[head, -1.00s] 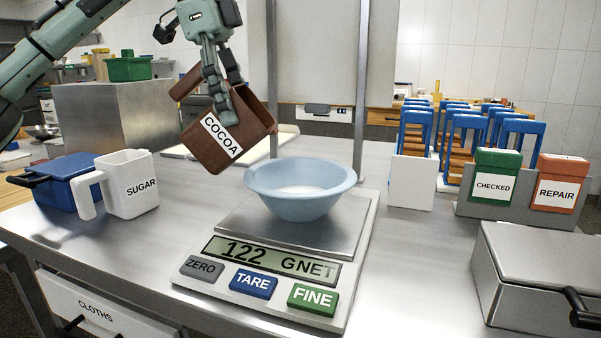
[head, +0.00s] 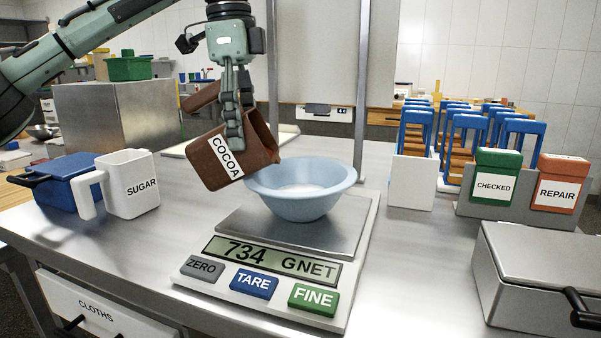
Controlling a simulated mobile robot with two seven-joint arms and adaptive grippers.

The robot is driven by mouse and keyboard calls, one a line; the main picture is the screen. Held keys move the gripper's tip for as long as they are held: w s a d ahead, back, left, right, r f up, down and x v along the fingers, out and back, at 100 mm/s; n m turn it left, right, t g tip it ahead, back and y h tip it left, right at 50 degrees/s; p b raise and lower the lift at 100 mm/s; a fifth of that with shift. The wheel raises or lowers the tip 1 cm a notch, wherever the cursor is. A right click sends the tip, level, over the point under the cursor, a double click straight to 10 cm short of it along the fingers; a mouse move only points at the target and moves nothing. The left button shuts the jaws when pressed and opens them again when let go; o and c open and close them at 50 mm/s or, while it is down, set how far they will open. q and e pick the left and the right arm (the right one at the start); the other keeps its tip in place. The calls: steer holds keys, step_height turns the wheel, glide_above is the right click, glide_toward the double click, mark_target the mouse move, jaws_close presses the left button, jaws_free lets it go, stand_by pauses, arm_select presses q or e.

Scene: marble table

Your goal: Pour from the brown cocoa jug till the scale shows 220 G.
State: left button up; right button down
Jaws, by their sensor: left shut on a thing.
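My left gripper (head: 232,128) is shut on the brown cocoa jug (head: 205,162), labelled COCOA. The jug is tilted to the right, its lip at the left rim of the blue bowl (head: 300,205). I cannot tell whether lip and rim touch. No falling stream shows. The bowl stands on the steel pan of the scale (head: 343,238) and has something pale inside. The scale's display (head: 270,258) reads 734 G NET. The ZERO, TARE and FINE buttons lie below it. My right gripper is not in view.
A white block (head: 411,182), a grey holder with CHECKED (head: 496,175) and REPAIR (head: 558,183) boxes, and a metal box (head: 535,280) stand right of the scale.

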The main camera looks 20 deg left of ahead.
arm_select(q)
steer(key=shift+w+d+r+y, duration=0.15)
steer(key=shift+d+r+y, duration=0.25)
steer(key=shift+y, duration=0.3)
steer(key=shift+a+r, duration=0.1)
stand_by(1.5)
steer(key=shift+d+r+g+y, duration=0.25)
steer(key=shift+d+g+y, duration=0.1)
steer(key=shift+y, duration=0.35)
stand_by(5.0)
